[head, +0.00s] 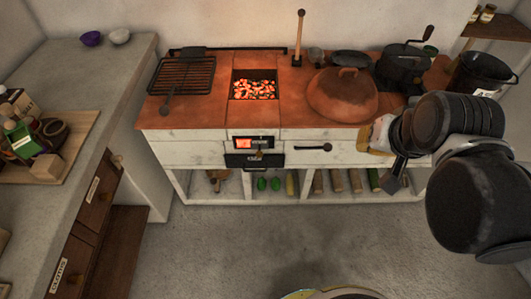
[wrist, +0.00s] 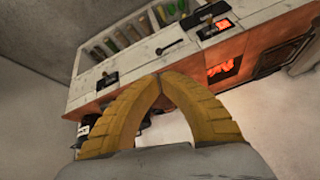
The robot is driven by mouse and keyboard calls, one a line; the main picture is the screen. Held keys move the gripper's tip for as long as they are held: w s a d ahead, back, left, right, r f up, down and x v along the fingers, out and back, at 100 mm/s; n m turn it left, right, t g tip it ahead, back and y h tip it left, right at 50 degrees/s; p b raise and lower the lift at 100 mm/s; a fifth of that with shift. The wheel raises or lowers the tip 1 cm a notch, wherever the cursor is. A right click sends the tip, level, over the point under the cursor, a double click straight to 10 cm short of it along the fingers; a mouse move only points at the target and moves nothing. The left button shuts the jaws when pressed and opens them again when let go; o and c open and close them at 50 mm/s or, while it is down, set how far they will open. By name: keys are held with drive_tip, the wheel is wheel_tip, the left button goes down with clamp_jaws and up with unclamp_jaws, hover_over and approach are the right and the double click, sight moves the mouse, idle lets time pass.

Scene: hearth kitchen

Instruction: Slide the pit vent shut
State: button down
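The pit vent (head: 253,143) is a small framed slot in the white hearth front, below the ember pit (head: 254,84).
A black drawer (head: 243,161) sits just under the vent. A dark bar handle (head: 313,147) projects from the front between vent and gripper. A clay dome (head: 343,95), grill (head: 182,76) and pots stand on top.

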sight(259, 150)
drive_tip(key=w+a+f+m+g+y+p, duration=0.1)
drive_tip(key=w+a+f+m, duration=0.2)
drive_tip(key=w, duration=0.4)
drive_tip(key=w+a+f+m+g+y, duration=0.1)
drive_tip(key=w+a+f+m, duration=0.1)
drive_tip(key=w+f+m, duration=0.3)
drive_tip(key=w+a+f+m+g+y+p, duration=0.1)
drive_tip(key=w+a+f+m, duration=0.15)
drive_tip(key=w, duration=0.55)
drive_tip(key=w+a+f+m+g+y+p, duration=0.1)
drive_tip(key=w+a+f+m+g, duration=0.15)
drive_tip(key=f, duration=0.85)
drive_tip(key=w+a+f+m+g+y+p, duration=0.1)
drive_tip(key=a+f+m, duration=0.3)
drive_tip(key=f, duration=0.7)
drive_tip(key=a+f+b, duration=0.6)
drive_tip(key=a+f, duration=0.1)
drive_tip(key=a, duration=0.1)
drive_tip(key=shift+w+a+f, duration=0.3)
drive_tip(key=shift+w+f, duration=0.1)
drive_tip(key=shift+t, duration=0.25)
